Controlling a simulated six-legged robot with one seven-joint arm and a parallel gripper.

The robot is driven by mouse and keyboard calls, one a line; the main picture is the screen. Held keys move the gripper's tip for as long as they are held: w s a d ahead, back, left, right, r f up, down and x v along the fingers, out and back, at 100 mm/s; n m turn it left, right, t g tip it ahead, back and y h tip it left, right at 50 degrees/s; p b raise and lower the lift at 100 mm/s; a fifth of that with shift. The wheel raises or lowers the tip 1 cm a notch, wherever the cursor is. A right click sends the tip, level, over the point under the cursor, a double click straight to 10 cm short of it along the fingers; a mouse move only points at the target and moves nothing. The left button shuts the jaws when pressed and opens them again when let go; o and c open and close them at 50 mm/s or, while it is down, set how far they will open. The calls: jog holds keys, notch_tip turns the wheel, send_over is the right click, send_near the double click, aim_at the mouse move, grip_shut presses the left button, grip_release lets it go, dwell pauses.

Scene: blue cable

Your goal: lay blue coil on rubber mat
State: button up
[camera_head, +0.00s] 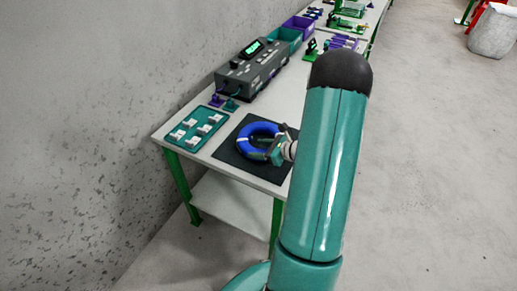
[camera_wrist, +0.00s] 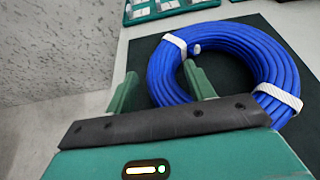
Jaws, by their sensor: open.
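The blue coil (camera_head: 256,137) is a ring of cable bound with white ties. It lies on the black rubber mat (camera_head: 228,150) near the front end of the bench. In the wrist view the coil (camera_wrist: 235,45) fills the upper right, with the dark mat (camera_wrist: 140,60) around it and inside it. My gripper (camera_wrist: 158,88) is open, its two green fingers apart. The right finger is at the coil's inner opening and the left finger is outside the ring, so the coil's near left side is between them. Whether the fingers touch the coil is unclear. In the head view my gripper (camera_head: 269,153) is at the coil's right side.
A green tray (camera_head: 180,140) with several white pieces lies left of the mat. A grey device (camera_head: 252,72) with a screen stands behind. Teal (camera_head: 285,37) and purple bins stand farther back. The wall borders the bench's left side. Open floor is at right.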

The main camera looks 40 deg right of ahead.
jog(key=v, duration=1.1)
jog(key=w+a+r+n+g+y, duration=0.1)
jog(key=a+r+n+g, duration=0.3)
jog(key=a, duration=0.3)
jog(key=w+a+r+n+g+y, duration=0.1)
jog(key=a+r+n, duration=0.3)
jog(key=a+n, duration=0.3)
jog(key=a+r+n+g+y, duration=0.1)
jog(key=a+r+n+g, duration=0.25)
jog(key=a, duration=0.45)
jog(key=s+a+r+n+h, duration=0.3)
jog(key=s+a+r+n, duration=0.1)
jog(key=n, duration=0.4)
jog(key=s+a+r+n+t+h, duration=0.1)
jog(key=s+a+r+n+h, duration=0.3)
jog(key=a+r+n, duration=0.3)
jog(key=shift+s+a+n+h, duration=0.35)
jog(key=shift+a+n, duration=0.55)
jog(key=shift+n, duration=0.25)
jog(key=shift+t, duration=0.25)
